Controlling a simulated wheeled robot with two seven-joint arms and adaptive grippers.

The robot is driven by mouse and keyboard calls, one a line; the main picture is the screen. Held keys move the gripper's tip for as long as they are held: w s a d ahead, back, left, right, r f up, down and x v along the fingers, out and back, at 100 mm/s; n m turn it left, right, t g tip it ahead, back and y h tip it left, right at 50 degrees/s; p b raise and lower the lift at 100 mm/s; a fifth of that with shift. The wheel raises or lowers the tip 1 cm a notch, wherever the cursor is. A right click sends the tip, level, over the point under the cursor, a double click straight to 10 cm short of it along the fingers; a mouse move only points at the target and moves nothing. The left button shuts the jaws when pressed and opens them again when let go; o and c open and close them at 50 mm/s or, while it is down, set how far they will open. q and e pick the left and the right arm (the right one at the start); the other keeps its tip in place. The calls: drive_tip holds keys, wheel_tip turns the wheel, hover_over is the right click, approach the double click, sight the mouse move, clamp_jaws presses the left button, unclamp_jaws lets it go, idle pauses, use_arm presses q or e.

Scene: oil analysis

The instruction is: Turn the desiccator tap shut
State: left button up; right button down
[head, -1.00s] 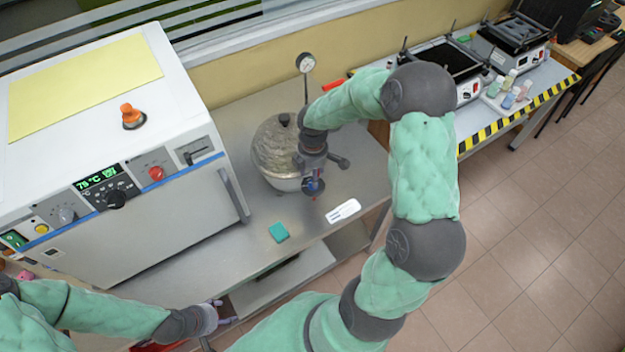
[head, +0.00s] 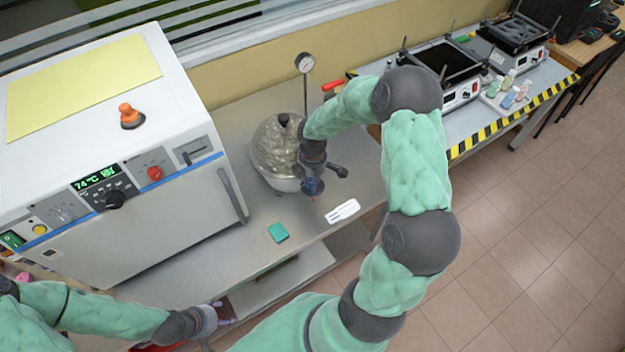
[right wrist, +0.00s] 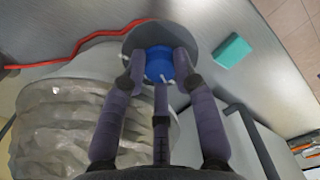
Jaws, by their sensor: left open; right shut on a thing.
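The desiccator (head: 274,148) is a glass vessel with a dark lid knob, standing on the metal bench beside the white oven. Its ribbed side also shows in the right wrist view (right wrist: 60,125). The blue tap (right wrist: 160,64) sits in front of a grey disc. My right gripper (right wrist: 158,75) is shut on the blue tap, its fingers around it. In the head view the right gripper (head: 312,184) is at the desiccator's right front and mostly hides the tap. My left gripper (head: 214,312) is open and empty, low at the bench's front edge.
The white oven (head: 120,170) stands left, its display lit. A pressure gauge (head: 304,63) rises behind the desiccator. A teal block (head: 278,232) and a white label (head: 342,211) lie on the front of the bench. A red hose (right wrist: 80,48) runs near the tap. Hotplates (head: 445,62) stand right.

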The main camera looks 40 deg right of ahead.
drive_tip(key=shift+m, duration=0.4)
drive_tip(key=shift+f+m+b, duration=0.1)
drive_tip(key=shift+m+b, duration=0.7)
drive_tip(key=shift+m, duration=0.2)
drive_tip(key=m+b, duration=0.1)
drive_tip(key=m, duration=0.2)
drive_tip(key=shift+m+b, duration=0.3)
drive_tip(key=shift+b, duration=0.05)
drive_tip(key=m+b, duration=0.2)
drive_tip(key=m, duration=0.3)
drive_tip(key=shift+m, duration=0.3)
drive_tip(key=c, duration=1)
unclamp_jaws()
drive_tip(key=shift+o, duration=0.2)
wheel_tip(320, 180, up, 12)
